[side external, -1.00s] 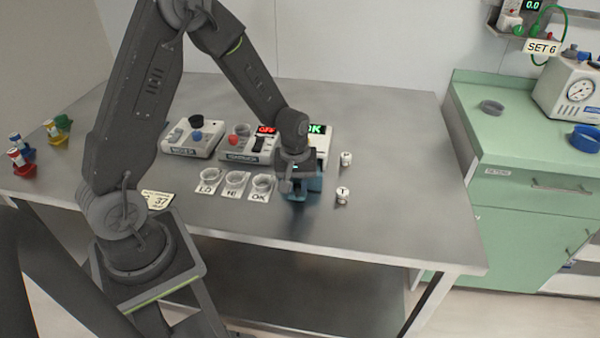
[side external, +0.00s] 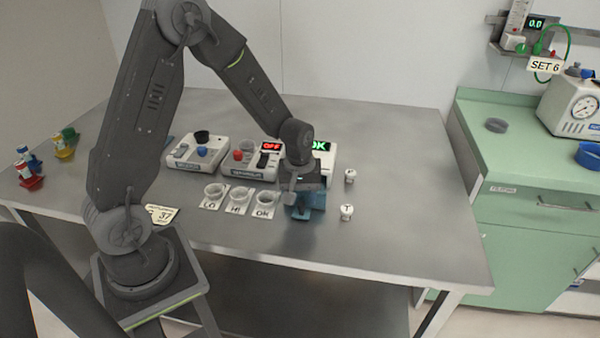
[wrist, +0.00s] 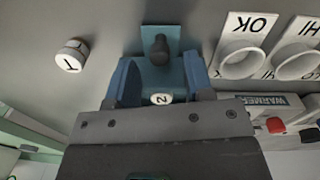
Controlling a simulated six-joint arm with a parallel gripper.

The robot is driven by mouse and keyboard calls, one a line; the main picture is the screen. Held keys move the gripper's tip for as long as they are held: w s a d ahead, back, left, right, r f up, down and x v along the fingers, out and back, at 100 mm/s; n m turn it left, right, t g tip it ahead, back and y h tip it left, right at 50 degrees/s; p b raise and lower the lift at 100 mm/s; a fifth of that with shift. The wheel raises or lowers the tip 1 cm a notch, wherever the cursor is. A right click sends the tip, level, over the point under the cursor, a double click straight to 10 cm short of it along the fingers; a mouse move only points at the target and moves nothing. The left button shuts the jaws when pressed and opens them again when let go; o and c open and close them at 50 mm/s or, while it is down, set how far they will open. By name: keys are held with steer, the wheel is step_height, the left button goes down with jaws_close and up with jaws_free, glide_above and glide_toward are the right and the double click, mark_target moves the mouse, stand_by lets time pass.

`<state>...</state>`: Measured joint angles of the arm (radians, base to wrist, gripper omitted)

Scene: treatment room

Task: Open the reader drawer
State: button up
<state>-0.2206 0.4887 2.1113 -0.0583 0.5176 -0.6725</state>
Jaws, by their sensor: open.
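The white reader (side external: 324,150) with a green "OK" display stands at the back of the metal table, partly hidden by my arm. A teal drawer-like part (wrist: 160,70) shows in the wrist view with a dark knob (wrist: 159,48) at its outer end. A round white cap marked "2" (wrist: 160,99) sits over its inner part. My gripper (wrist: 160,62) is open, with one blue finger on each side of the teal part. Whether the fingers touch it I cannot tell. In the side view my gripper (side external: 306,200) is low in front of the reader and hides most of the drawer.
Three labelled cups (side external: 238,200) stand just left of the gripper. Two white-capped pieces, one marked "T" (side external: 346,212), stand to its right. The warmer (side external: 250,160) with a red "OFF" display is beside the reader. The table's front right is clear.

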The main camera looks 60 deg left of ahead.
step_height(320, 180, up, 12)
steer(key=shift+s+a, duration=0.15)
steer(key=shift+s, duration=0.05)
steer(key=shift+r, duration=0.1)
steer(key=s+d+r+m+t, duration=0.2)
steer(key=s+d+r+m, duration=0.2)
steer(key=s, duration=0.4)
steer(key=s+d+r+m+t, duration=0.3)
steer(key=s+d+r+m, duration=0.1)
steer(key=s+r+m, duration=0.2)
steer(key=s+r, duration=0.1)
steer(key=s, duration=0.1)
steer(key=shift+s+m, duration=0.35)
steer(key=shift+m, duration=0.05)
